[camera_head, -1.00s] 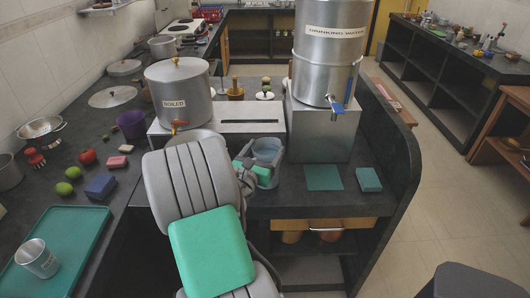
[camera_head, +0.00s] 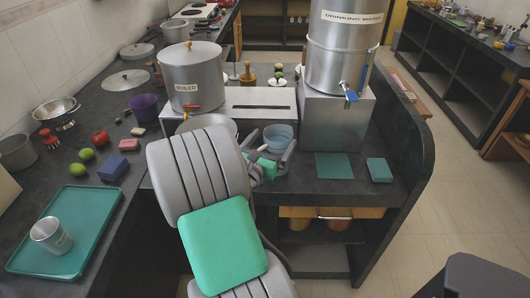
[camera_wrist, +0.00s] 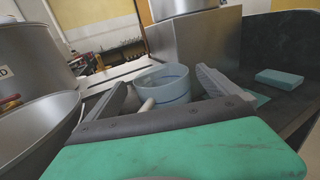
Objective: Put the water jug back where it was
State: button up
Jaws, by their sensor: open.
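The water jug looks to be the pale blue, open-topped vessel (camera_head: 279,134), upright on the dark counter in front of a low steel box and left of the steel stand. It also shows in the wrist view (camera_wrist: 165,84), just beyond my fingers, with a short cream piece at its near side. My gripper (camera_head: 270,153) is open and empty, on the near side of the jug. In the wrist view its two grey fingers (camera_wrist: 163,88) spread to either side of the jug's near side; I cannot tell whether they touch it. My arm hides part of the counter.
The drinking-water canister (camera_head: 340,55) with a blue tap stands on the steel stand (camera_head: 333,118). A teal mat (camera_head: 334,166) and teal block (camera_head: 379,170) lie right of the jug. The boiled canister (camera_head: 192,78) and a steel bowl (camera_head: 207,124) are close on the left.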

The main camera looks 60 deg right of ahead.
jog(key=a+b, duration=0.1)
jog(key=a, duration=0.7)
jog(key=w+a+f+m+t+y, duration=0.1)
jog(key=w+a+f+m+y, duration=0.3)
jog(key=a+f+m+y, duration=0.25)
jog(key=w+a+f+m+y, duration=0.45)
jog(key=a+m, duration=0.35)
jog(key=a, duration=0.2)
jog(key=a+r+m+y, duration=0.1)
jog(key=a+m+y, duration=0.1)
jog(key=a, duration=0.8)
jog(key=s+a+r+m+y, duration=0.1)
jog(key=a+y, duration=0.4)
jog(key=a, duration=0.6)
jog(key=shift+a+r+m, duration=0.15)
jog(key=shift+r+m, duration=0.45)
jog(key=shift+m, duration=0.05)
jog(key=shift+r, duration=0.1)
notch_tip(320, 180, up, 8)
jog(key=w+p, duration=0.1)
jog(key=p, duration=0.5)
jog(key=shift+w+t, duration=0.15)
jog(key=shift+t, duration=0.25)
